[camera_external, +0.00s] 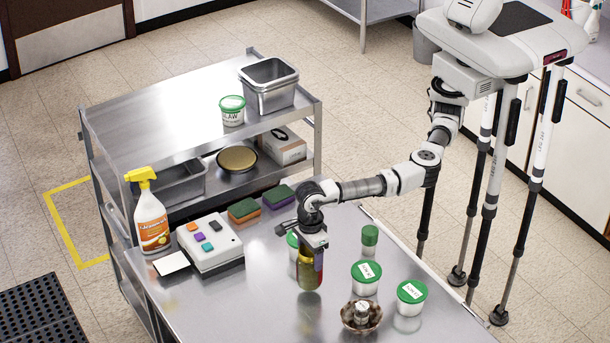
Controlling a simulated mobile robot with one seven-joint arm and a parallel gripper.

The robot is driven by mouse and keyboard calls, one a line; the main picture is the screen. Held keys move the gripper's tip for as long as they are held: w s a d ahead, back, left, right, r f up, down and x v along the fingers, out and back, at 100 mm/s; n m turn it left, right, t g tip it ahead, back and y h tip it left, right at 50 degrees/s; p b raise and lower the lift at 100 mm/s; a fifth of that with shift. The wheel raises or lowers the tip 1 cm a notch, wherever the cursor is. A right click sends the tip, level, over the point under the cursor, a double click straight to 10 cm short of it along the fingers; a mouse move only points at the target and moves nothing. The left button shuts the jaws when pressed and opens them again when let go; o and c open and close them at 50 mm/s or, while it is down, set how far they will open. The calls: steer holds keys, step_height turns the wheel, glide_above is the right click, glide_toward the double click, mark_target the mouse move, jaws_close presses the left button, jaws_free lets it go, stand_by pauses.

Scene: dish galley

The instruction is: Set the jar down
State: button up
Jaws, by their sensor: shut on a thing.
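My gripper (312,248) points down over the steel table and is shut on a golden-yellow jar (308,276). The jar is upright, and the fingers cover its upper part. Its base is close to the tabletop (250,312), with a reflection just below; I cannot tell whether it touches.
A green-lidded tub (292,240) stands close behind my gripper, partly hidden. To the right are a small green-capped jar (370,236), two white green-lidded tubs (365,279) (410,298) and a fluted metal bowl (361,316). Sponges (244,210), a button box (210,243) and a spray bottle (152,220) stand left.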

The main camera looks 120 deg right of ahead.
steer(key=shift+f+p, duration=0.3)
steer(key=shift+f, duration=1)
steer(key=shift+f, duration=0.1)
steer(key=o, duration=1.8)
steer(key=shift+f, duration=0.1)
step_height(320, 180, up, 12)
steer(key=b, duration=0.3)
steer(key=shift+r+b, duration=0.2)
steer(key=shift+b, duration=0.15)
